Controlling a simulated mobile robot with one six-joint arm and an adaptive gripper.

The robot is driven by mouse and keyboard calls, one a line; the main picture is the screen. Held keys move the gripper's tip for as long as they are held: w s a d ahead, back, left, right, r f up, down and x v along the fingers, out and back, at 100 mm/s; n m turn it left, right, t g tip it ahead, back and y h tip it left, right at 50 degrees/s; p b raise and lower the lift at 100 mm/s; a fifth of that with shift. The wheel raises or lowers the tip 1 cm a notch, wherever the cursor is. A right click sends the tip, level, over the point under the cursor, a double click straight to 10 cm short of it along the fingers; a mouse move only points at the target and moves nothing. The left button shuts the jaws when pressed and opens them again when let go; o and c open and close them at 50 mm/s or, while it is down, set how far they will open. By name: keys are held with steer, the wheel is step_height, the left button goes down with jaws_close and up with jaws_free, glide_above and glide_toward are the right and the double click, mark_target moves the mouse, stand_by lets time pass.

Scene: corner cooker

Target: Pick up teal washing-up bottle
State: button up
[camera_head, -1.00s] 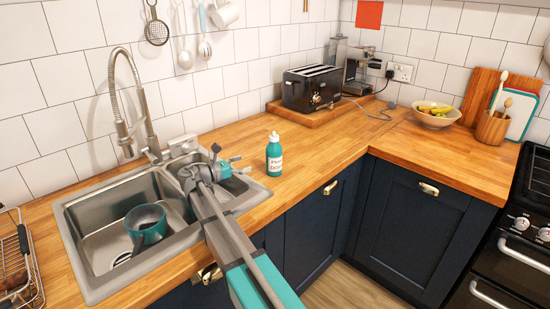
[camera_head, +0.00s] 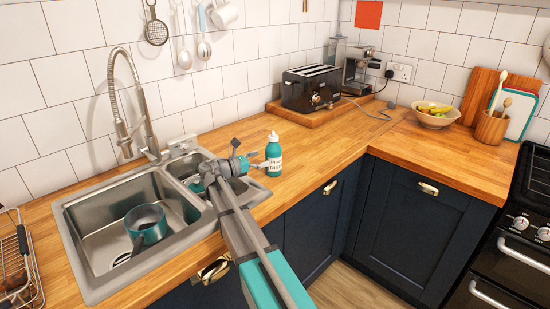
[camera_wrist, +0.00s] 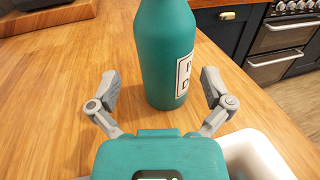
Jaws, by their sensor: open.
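The teal washing-up bottle (camera_head: 274,157) with a white cap and label stands upright on the wooden worktop, just right of the sink. In the wrist view the bottle (camera_wrist: 165,55) stands ahead of my gripper (camera_wrist: 161,92); its top is out of frame. The two grey fingers are spread, one on each side of the bottle's lower part, with space between them and it. In the head view my gripper (camera_head: 262,165) is at the bottle's left side, above the worktop's edge by the sink. The gripper holds nothing.
The sink (camera_head: 95,282) is to the left, with a teal pot (camera_head: 147,224) in it. A black toaster (camera_head: 311,88) and a coffee machine (camera_head: 354,70) stand behind. A fruit bowl (camera_head: 432,120) is at the right. The worktop right of the bottle is clear.

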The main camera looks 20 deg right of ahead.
mark_target(273, 153)
steer(key=shift+w+d+r, duration=0.1)
steer(key=shift+d, duration=1.15)
steer(key=shift+d+r, duration=0.1)
steer(key=shift+d, duration=1.15)
steer(key=c, duration=0.9)
steer(key=shift+c, duration=0.2)
steer(key=shift+r+p, duration=0.2)
steer(key=shift+p, duration=0.2)
